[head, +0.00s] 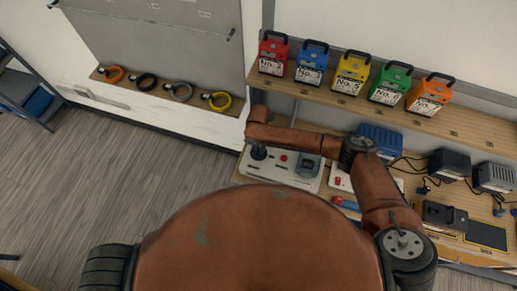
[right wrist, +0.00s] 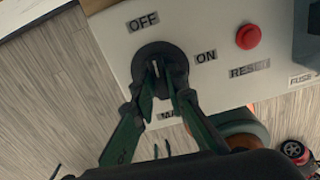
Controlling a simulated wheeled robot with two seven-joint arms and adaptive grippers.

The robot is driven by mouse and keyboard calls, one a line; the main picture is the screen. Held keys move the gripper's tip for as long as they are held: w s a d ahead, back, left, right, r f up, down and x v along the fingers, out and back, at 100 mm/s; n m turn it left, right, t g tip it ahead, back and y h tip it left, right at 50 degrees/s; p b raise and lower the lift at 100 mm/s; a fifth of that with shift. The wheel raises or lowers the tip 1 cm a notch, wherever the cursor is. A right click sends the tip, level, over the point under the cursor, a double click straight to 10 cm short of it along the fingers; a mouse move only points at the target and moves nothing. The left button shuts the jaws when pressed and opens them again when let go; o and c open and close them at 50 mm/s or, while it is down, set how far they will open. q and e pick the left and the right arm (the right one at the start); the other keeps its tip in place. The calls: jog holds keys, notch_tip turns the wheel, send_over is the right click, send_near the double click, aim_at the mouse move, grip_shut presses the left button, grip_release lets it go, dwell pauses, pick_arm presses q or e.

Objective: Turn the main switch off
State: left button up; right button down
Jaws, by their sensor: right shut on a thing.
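The main switch is a round black knob (right wrist: 160,62) on a light control panel (head: 278,180), with an OFF label (right wrist: 142,22) above it and an ON label (right wrist: 206,55) to its right. My right gripper (right wrist: 161,88) is shut on the knob's raised grip, one dark green finger on each side. A pale mark on the grip runs nearly upright in the right wrist view, roughly toward OFF. In the head view my right gripper (head: 258,151) is small and dark at the panel's left end. My left gripper is not in view.
A red button (right wrist: 248,37) with a RESET label sits right of the switch. Several coloured battery boxes (head: 350,78) stand on the shelf above. Chargers (head: 449,164) and cables lie on the bench to the right.

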jog(key=shift+n, duration=0.4)
jog(key=c, duration=1.9)
grip_release()
jog(key=shift+c, duration=0.2)
jog(key=shift+r, duration=0.3)
notch_tip(320, 180, up, 11)
jog(key=shift+r, duration=0.2)
